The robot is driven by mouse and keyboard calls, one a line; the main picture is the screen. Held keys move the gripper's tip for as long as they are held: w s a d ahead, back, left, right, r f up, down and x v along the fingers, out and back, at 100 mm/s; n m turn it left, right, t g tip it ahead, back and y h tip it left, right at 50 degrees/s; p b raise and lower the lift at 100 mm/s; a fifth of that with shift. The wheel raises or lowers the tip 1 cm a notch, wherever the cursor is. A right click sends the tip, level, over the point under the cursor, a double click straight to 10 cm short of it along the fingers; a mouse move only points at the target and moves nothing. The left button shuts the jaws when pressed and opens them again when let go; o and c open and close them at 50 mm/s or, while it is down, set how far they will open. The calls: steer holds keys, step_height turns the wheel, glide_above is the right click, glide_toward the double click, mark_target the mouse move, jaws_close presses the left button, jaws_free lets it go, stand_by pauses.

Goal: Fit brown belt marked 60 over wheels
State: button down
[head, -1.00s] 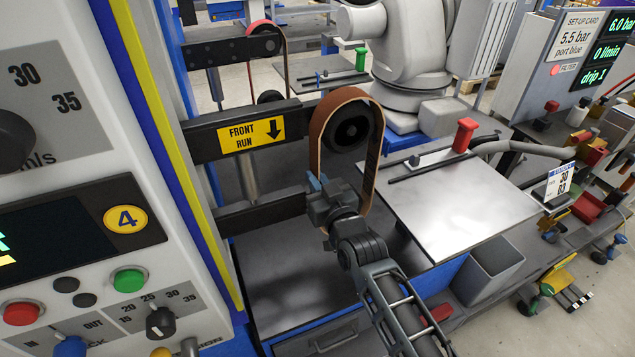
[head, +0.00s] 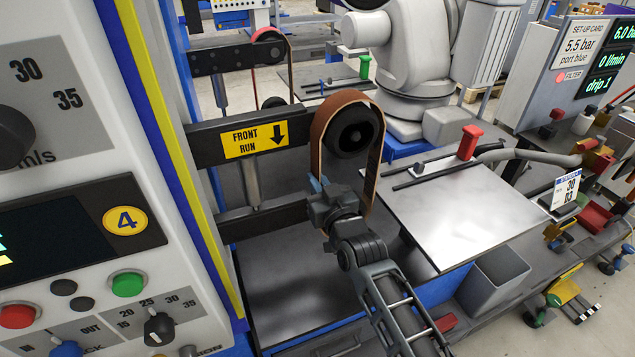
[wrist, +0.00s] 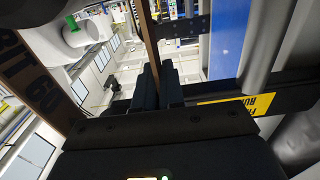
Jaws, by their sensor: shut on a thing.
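The brown belt (head: 322,128) is a tall loop. Its top arches around the upper black wheel (head: 354,131) at the end of the upper bar, and its two strands hang down to my gripper. I cannot tell whether the belt touches the wheel. My gripper (head: 322,190) is shut on the belt near the bottom of the loop, beside the end of the lower bar (head: 265,219). No lower wheel shows; my gripper covers that spot. In the wrist view, a belt strand (wrist: 149,38) runs between the fingers (wrist: 158,82), and a wide printed strand (wrist: 35,72) ending in 60 passes at left.
The upper bar carries a yellow FRONT RUN sign (head: 253,139) with a down arrow. A control panel (head: 95,290) stands close at left. A grey plate (head: 455,210) with a red-handled clamp (head: 469,142) and a grey bin (head: 495,280) are at right. Another belted station (head: 270,55) stands behind.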

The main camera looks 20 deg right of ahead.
steer(key=shift+f, duration=0.1)
steer(key=shift+f+b, duration=0.3)
steer(key=shift+b, duration=0.15)
steer(key=c, duration=1)
jaws_free()
steer(key=s+p, duration=0.6)
steer(key=s, duration=0.5)
